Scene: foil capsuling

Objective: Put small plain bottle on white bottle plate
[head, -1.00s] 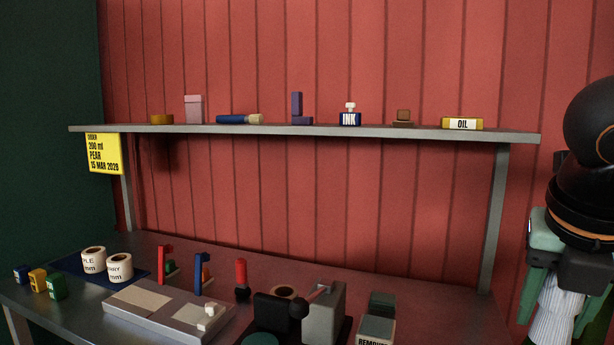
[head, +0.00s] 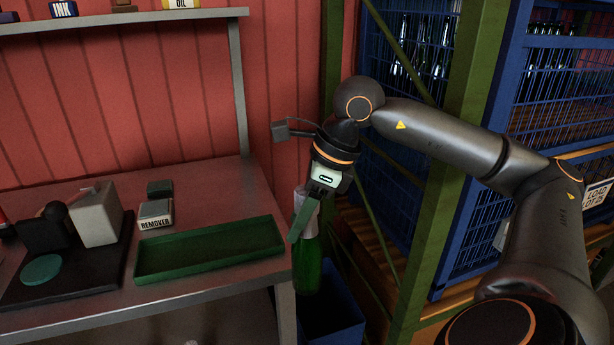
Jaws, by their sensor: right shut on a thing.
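My right gripper (head: 325,215) is shut on a green bottle (head: 307,265) with a pale upper part, and holds it upright just past the right end of the workbench. The gripper's green fingers cover part of the bottle's upper end. I cannot tell from this view whether it is the small plain bottle. I see no white bottle plate in this view. A round green disc (head: 41,269) lies on a black base at the left. My left gripper is not in view.
An empty green tray (head: 210,250) lies at the bench's right end, near the bottle. A REMOVER box (head: 156,215) and a grey device (head: 97,215) stand left of it. A blue bin (head: 335,310) is below the bottle. Blue mesh cages (head: 560,90) with bottles fill the right.

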